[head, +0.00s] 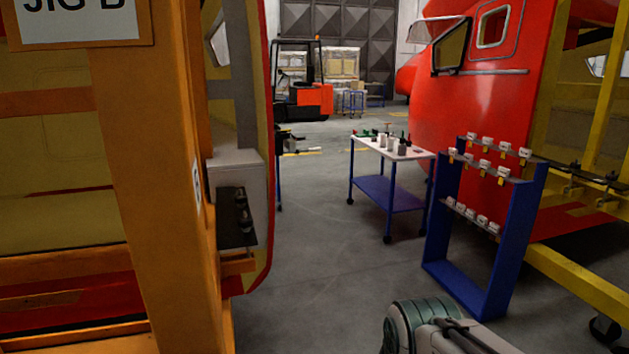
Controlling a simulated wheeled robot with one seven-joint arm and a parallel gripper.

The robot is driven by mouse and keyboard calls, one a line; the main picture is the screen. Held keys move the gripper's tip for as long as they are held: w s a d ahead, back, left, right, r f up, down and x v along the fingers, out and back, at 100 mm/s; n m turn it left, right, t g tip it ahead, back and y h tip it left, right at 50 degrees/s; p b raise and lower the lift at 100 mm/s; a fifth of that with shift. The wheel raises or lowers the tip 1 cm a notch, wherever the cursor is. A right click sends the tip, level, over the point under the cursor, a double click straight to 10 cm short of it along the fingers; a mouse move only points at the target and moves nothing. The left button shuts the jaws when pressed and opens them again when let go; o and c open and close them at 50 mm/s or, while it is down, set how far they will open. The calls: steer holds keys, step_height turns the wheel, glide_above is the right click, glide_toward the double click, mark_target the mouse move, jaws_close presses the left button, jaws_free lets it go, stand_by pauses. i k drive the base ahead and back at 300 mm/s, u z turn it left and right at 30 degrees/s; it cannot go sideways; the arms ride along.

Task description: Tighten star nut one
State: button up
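Two dark knobs, the upper one (241,198) and the lower one (245,222), sit one above the other on a dark plate. The plate is on the side of a pale grey box (232,164) fixed to the orange jig post (150,170) at left. They look like star nuts, but they are too small to tell which is number one or how tight either is. Part of my arm shows at the bottom, right of centre, well apart from the knobs. My gripper is not in view.
A blue rack (437,214) with several small white labelled items stands at right. A white-topped trolley (408,153) carries bottles and tools. The central grey floor (320,250) is clear.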

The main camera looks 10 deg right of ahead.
mark_target(241, 199)
steer(key=z, duration=0.6)
steer(key=i, duration=1.35)
steer(key=u, duration=0.4)
steer(key=i, duration=1)
steer(key=u, duration=0.95)
